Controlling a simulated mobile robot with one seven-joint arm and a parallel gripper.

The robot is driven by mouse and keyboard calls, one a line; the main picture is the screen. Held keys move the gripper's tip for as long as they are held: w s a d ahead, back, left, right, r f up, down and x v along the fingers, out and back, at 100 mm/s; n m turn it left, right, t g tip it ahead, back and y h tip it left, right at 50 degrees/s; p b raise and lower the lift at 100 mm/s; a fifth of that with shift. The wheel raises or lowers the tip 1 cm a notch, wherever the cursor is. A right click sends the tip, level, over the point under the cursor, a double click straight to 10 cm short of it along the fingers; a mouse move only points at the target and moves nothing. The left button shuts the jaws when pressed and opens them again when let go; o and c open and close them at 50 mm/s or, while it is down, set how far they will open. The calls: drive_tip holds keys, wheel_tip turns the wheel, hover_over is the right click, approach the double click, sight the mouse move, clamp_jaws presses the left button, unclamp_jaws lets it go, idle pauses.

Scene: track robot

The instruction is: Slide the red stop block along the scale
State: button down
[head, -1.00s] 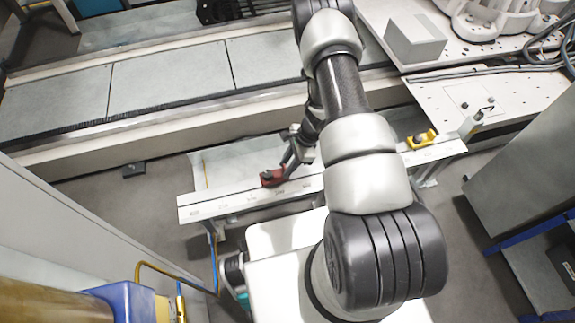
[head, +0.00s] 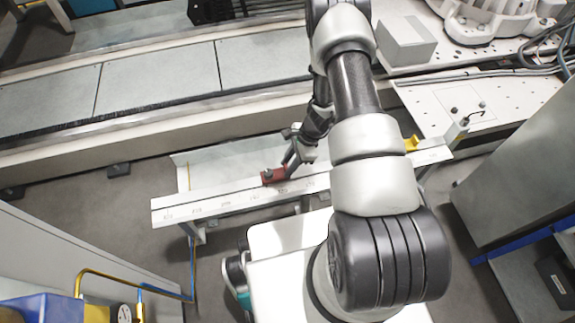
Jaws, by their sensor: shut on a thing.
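The red stop block (head: 272,176) sits on the long white scale rail (head: 180,206), left of the rail's middle. Printed numbers run along the rail's front edge; they are too small to read surely. My gripper (head: 285,168) reaches down from the upper right and is shut on the block. The fingers are dark and small here, so their exact contact is hard to see. My arm covers part of the rail right of the block. A yellow block (head: 411,143) shows near the rail's right end, partly behind my arm.
A conveyor-like bench (head: 160,75) runs behind the rail. A perforated white table (head: 490,110) with a grey box (head: 406,41) stands at the right. A grey cabinet (head: 520,150) is at the right edge. The rail's surface left of the block is clear.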

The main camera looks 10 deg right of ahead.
drive_tip(key=d, duration=0.5)
drive_tip(key=shift+d+b, duration=0.2)
drive_tip(key=shift+b, duration=0.15)
drive_tip(key=c, duration=1.4)
unclamp_jaws()
drive_tip(key=shift+o, duration=0.2)
drive_tip(key=shift+a, duration=0.1)
drive_tip(key=p+v, duration=0.4)
drive_tip(key=v, duration=1.3)
drive_tip(key=shift+r, duration=0.2)
